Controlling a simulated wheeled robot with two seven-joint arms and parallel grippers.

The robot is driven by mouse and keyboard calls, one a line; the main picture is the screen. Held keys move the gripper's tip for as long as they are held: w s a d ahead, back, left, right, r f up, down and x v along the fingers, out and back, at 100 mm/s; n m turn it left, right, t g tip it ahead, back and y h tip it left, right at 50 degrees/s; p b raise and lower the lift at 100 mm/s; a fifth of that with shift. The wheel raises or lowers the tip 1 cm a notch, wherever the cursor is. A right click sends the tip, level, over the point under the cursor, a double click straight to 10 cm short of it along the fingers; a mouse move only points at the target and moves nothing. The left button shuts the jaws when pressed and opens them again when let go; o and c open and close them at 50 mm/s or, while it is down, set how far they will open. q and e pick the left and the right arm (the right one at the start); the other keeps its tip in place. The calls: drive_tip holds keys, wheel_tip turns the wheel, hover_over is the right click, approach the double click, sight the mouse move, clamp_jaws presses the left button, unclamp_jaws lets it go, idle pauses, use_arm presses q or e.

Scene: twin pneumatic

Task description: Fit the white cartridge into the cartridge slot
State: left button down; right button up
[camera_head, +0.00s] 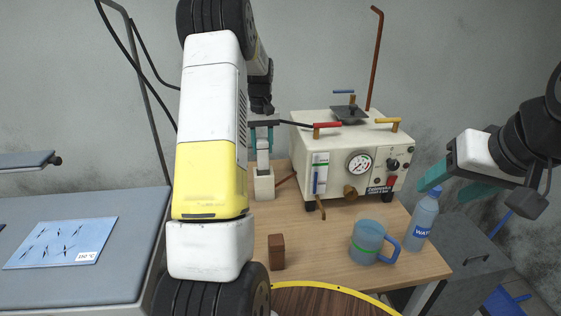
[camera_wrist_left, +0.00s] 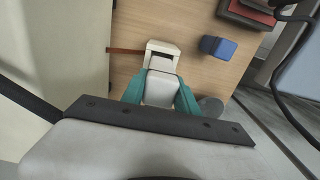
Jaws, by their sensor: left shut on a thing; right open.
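My left gripper (camera_head: 263,136) is shut on the white cartridge (camera_head: 263,158), with its teal fingers on either side. The cartridge points down at the cream cartridge slot (camera_head: 264,187) on the wooden table. In the left wrist view the white cartridge (camera_wrist_left: 159,90) sits between the teal fingertips. The cream slot frame (camera_wrist_left: 163,47) shows just beyond it, with a dark opening partly visible. I cannot tell whether the cartridge's lower end is inside the opening. My right gripper (camera_head: 459,182) is open and empty, near the water bottle (camera_head: 422,219).
A cream pneumatic machine (camera_head: 338,187) with a gauge and levers stands right of the slot. A blue mug (camera_head: 366,243) and a brown block (camera_head: 276,251) are nearer the front. A grey bed with a blue sheet (camera_head: 60,243) is at left. My left arm hides the table's left part.

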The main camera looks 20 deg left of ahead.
sight(263, 163)
use_arm(q)
wheel_tip(263, 163, down, 7)
drive_tip(key=shift+r, duration=0.1)
drive_tip(key=shift+f, duration=0.2)
drive_tip(key=c, duration=0.9)
unclamp_jaws()
